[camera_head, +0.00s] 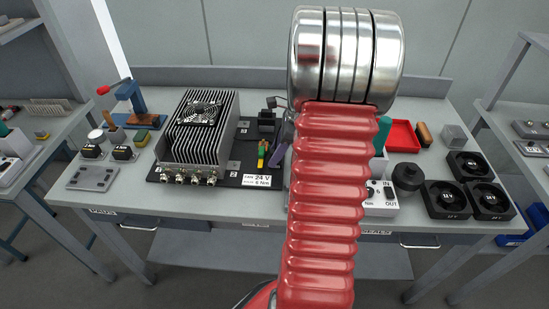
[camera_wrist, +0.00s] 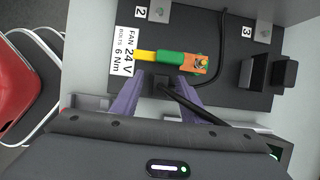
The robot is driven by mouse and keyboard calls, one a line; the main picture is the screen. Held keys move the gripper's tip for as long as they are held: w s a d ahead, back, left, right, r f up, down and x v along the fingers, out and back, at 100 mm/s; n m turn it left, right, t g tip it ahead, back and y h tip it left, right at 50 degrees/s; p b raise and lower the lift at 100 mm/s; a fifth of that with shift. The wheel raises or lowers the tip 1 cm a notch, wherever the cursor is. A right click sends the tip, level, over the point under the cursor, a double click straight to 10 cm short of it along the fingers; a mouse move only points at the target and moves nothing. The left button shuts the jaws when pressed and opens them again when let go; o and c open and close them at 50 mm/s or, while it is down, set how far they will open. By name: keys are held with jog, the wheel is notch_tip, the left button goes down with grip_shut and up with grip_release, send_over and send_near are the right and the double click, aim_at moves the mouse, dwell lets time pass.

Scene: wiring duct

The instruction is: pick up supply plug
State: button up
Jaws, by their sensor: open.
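The supply plug looks to be the small black block (camera_wrist: 162,84) with a black cable, in the wrist view. My gripper (camera_wrist: 161,78) is open, with its two purple fingers on either side of that block. I cannot tell whether either finger touches it. In the head view my red ribbed arm hides the block, and only a bit of a purple finger shows beside the arm.
A yellow, green and orange part (camera_wrist: 178,58) lies just beyond the fingertips, on the black plate (camera_head: 225,178). A black socket-like block (camera_head: 267,122) stands behind it.

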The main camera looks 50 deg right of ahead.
jog(key=c, duration=1)
jog(key=shift+r, duration=0.1)
grip_shut()
notch_tip(320, 180, up, 10)
jog(key=shift+f, duration=0.1)
jog(key=shift+r, duration=0.45)
jog(key=shift+r, duration=0.35)
jog(key=shift+r, duration=0.7)
jog(key=shift+r, duration=0.35)
